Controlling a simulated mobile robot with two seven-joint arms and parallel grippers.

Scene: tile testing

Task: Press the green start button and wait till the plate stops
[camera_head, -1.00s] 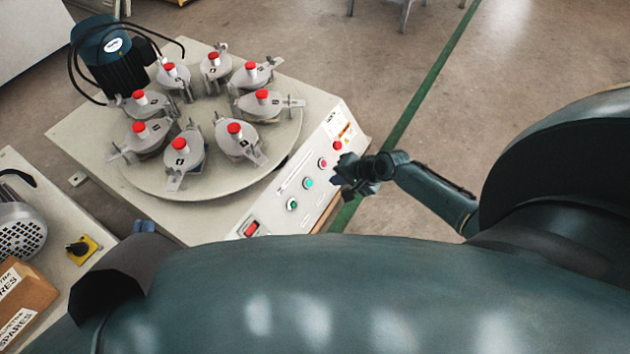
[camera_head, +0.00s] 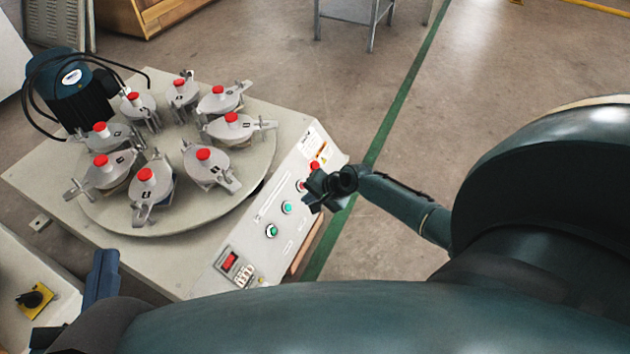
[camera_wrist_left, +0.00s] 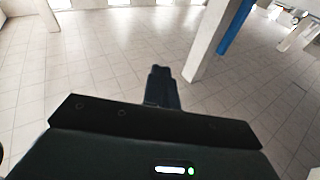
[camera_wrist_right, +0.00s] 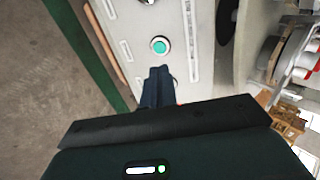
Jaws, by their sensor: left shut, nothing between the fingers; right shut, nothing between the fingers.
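The round grey plate (camera_head: 195,222) carries several clamped fixtures with red caps, on a pale machine table. Its sloped panel (camera_head: 240,222) has a green button (camera_head: 271,230) and, further up, a teal-green button (camera_head: 287,207). My right gripper (camera_head: 312,203) is shut and empty, just right of the teal-green button in the head view, and partly covers a red button. In the right wrist view, the shut fingertips (camera_wrist_right: 159,70) appear just below the teal-green button (camera_wrist_right: 160,45); contact is not visible. My left gripper (camera_head: 104,258) is shut and empty at the lower left.
A red switch (camera_head: 230,262) sits at the panel's lower end, and a red mushroom button (camera_head: 314,166) at its upper end. A dark motor (camera_head: 72,90) with cables stands behind the plate. A side table (camera_head: 60,285) has a yellow-black switch (camera_head: 34,299). Floor right of the panel is clear.

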